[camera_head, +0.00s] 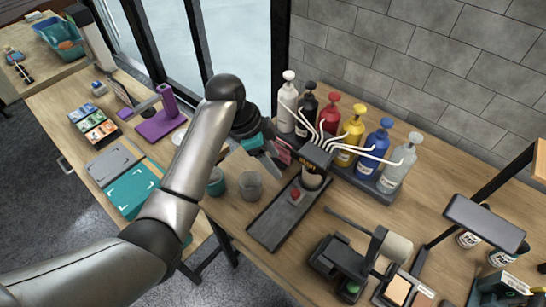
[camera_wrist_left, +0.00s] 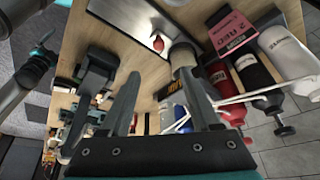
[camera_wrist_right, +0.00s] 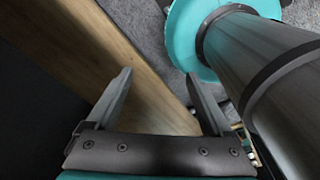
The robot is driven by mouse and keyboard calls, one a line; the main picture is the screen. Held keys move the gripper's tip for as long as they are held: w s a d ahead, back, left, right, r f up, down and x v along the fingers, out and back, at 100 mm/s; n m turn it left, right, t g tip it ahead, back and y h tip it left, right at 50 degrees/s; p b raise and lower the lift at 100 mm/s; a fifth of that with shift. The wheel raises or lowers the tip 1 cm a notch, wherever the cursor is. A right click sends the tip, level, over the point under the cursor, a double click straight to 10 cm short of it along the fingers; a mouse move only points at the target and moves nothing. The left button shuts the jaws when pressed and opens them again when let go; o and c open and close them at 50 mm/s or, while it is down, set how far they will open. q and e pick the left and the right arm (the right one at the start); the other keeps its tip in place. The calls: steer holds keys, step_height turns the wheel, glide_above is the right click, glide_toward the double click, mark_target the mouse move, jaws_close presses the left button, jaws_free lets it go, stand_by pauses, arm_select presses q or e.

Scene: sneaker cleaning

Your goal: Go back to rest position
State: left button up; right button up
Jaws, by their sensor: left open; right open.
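My left arm reaches across the head view, and its gripper (camera_head: 274,160) is over the wooden table (camera_head: 232,222), close to the dispenser bottles. The wrist partly hides the gripper there. In the left wrist view the left gripper (camera_wrist_left: 160,92) has its two fingers apart with nothing between them. My right gripper (camera_wrist_right: 158,76) shows only in the right wrist view. Its fingers are apart and empty, beside a wooden edge (camera_wrist_right: 95,50) with grey floor beyond. A teal and dark arm link of mine fills the right side of that view.
Several pump bottles, such as the white one (camera_head: 288,103) and yellow one (camera_head: 351,135), stand along the wall with white spouts. A black device (camera_head: 340,262) stands at the front.

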arm_select(q)
steer(key=shift+f, duration=0.1)
stand_by(0.3)
steer(key=s+a+f+n+t+y, duration=0.1)
steer(key=s+a+f+n, duration=0.2)
steer(key=s, duration=0.2)
steer(key=s+a+f+n+y, duration=0.1)
steer(key=s+a+f+n, duration=0.25)
steer(key=s, duration=0.25)
steer(key=s+a+r+n+t+y, duration=0.25)
steer(key=s+a+n, duration=0.5)
steer(key=s, duration=0.45)
step_height(320, 180, down, 29)
steer(key=s+g+b, duration=0.2)
steer(key=b, duration=0.5)
steer(key=s+a+f+g+b, duration=0.1)
steer(key=s+f+b, duration=0.6)
steer(key=s+f, duration=0.8)
step_height(320, 180, down, 5)
steer(key=shift+s+a+r, duration=0.1)
steer(key=shift+s+a, duration=0.25)
steer(key=shift+a, duration=0.2)
